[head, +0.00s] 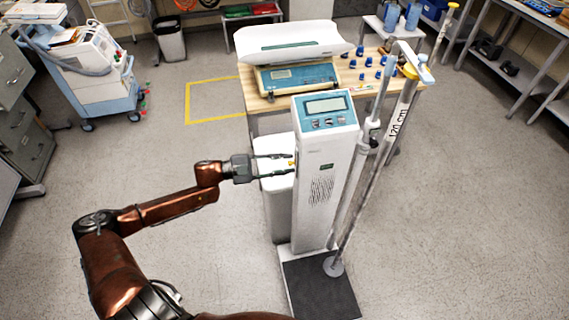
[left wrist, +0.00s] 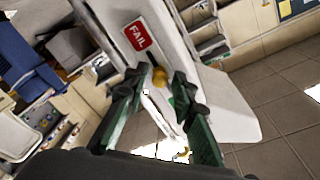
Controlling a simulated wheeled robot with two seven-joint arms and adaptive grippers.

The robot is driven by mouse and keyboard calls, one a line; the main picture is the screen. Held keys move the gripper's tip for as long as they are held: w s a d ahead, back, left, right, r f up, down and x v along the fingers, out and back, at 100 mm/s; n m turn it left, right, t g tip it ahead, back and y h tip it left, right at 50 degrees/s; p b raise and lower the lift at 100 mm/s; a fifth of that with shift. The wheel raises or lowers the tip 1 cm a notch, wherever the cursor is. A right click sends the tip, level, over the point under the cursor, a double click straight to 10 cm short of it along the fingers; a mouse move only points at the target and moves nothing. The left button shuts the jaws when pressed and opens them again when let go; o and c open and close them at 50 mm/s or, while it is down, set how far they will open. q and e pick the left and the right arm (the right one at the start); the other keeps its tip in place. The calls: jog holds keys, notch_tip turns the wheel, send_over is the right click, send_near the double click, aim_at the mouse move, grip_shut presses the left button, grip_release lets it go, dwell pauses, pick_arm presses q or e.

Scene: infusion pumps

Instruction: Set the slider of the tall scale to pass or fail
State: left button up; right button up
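The tall scale (head: 318,215) stands upright in the middle of the head view, with a blue display head and a dark foot plate. Its small yellow slider knob (head: 292,163) is on the left side of the column. In the left wrist view the knob (left wrist: 159,76) sits just below a red FAIL label (left wrist: 138,35). No pass label shows. My left gripper (head: 289,165) is at the column's left side, its two fingers apart. In the wrist view the fingertips (left wrist: 163,87) lie either side of the knob; contact cannot be told. My right gripper is not in view.
A wooden table (head: 257,103) with a baby scale (head: 292,78) and small blue items stands behind the tall scale. A height rod (head: 374,170) rises right of the column. Open floor lies left and right.

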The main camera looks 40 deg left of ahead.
pick_arm(q)
grip_shut()
dwell(0.3)
